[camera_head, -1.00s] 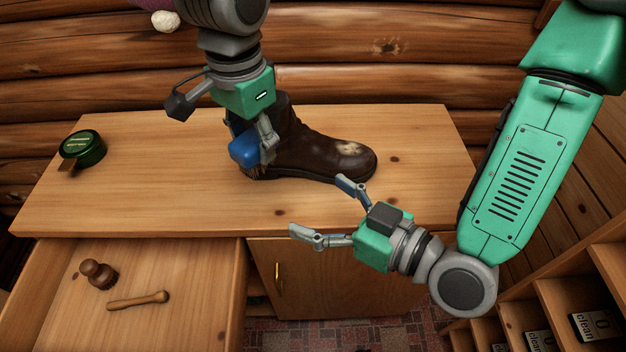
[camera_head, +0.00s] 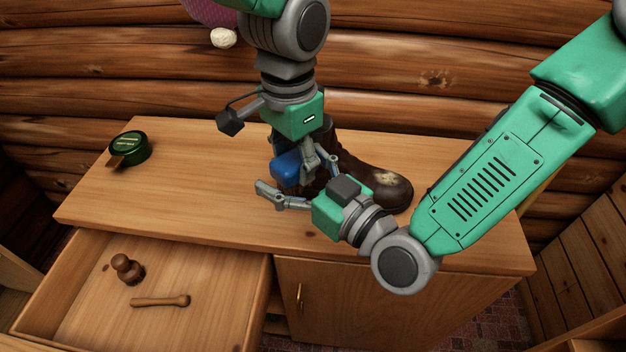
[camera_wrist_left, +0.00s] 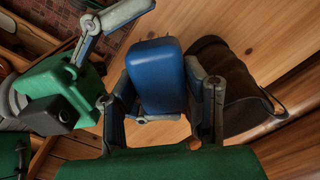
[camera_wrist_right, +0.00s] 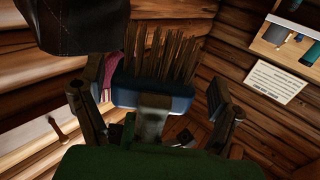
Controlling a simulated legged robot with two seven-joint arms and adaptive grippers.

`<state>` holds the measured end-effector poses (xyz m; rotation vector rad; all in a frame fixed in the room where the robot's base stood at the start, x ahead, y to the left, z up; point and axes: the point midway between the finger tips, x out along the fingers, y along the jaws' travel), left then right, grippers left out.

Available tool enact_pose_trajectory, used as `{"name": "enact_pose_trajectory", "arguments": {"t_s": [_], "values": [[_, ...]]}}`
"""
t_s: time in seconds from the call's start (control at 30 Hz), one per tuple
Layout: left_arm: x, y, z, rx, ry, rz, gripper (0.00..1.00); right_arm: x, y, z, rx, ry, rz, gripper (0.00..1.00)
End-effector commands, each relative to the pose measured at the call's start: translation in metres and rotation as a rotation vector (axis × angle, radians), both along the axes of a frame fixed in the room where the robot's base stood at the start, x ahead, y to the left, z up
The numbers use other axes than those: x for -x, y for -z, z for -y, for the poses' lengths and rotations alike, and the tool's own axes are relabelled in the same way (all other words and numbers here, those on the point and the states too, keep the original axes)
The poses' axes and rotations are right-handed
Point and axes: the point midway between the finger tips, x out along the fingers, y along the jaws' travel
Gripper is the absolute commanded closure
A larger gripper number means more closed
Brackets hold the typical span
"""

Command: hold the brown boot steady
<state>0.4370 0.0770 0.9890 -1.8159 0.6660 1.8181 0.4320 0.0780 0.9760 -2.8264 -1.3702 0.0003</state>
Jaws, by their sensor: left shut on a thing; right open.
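The brown boot (camera_head: 385,186) stands upright on the cabinet top, its toe to the right and scuffed pale. Its shaft is partly hidden behind my arms. It also shows in the left wrist view (camera_wrist_left: 225,85) and as a dark shape in the right wrist view (camera_wrist_right: 80,25). My left gripper (camera_head: 304,165) is shut on a blue brush (camera_wrist_left: 155,75) beside the boot's heel end. The brush's bristles (camera_wrist_right: 165,55) show in the right wrist view. My right gripper (camera_head: 288,178) is open, in front of the brush and boot; I cannot tell whether it touches either.
A green tin (camera_head: 132,148) sits on the left of the cabinet top (camera_head: 190,200). The log wall stands behind. The left part of the top is mostly clear.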

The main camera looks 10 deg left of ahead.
Motion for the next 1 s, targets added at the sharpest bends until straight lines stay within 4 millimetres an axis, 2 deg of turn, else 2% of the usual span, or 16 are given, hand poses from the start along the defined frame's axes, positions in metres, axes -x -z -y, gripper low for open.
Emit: {"name": "enact_pose_trajectory", "arguments": {"t_s": [0.37, 0.4, 0.53, 0.57, 0.67, 0.7, 0.77, 1.0], "values": [[0.0000, -0.0002, 0.0000, 0.000, 0.000, 0.000, 0.84, -0.0048, 0.0004, -0.0060, 0.002, 0.000, -0.001, 0.16], [0.0000, -0.0002, 0.0000, 0.000, 0.000, 0.000, 0.84, -0.0047, 0.0004, -0.0060, 0.002, 0.000, -0.001, 0.19], [-0.0002, -0.0002, 0.0001, 0.001, 0.000, 0.001, 0.84, -0.0044, 0.0003, -0.0062, 0.001, -0.001, -0.001, 0.65], [-0.0003, -0.0003, 0.0003, 0.001, 0.000, 0.001, 0.84, -0.0042, 0.0002, -0.0063, 0.000, -0.002, -0.001, 0.70], [-0.0006, -0.0004, 0.0007, 0.002, 0.001, 0.002, 0.84, -0.0035, 0.0000, -0.0069, -0.001, -0.004, -0.001, 0.70], [-0.0007, -0.0005, 0.0009, 0.003, 0.001, 0.003, 0.54, -0.0033, -0.0003, -0.0071, -0.001, -0.004, -0.001, 0.70], [-0.0008, -0.0006, 0.0011, 0.003, 0.001, 0.003, 0.36, -0.0034, -0.0002, -0.0070, -0.001, -0.004, -0.001, 0.70], [-0.0003, -0.0002, 0.0004, 0.001, 0.000, 0.001, 0.36, -0.0043, 0.0000, -0.0063, 0.000, -0.001, 0.000, 0.70]]}}
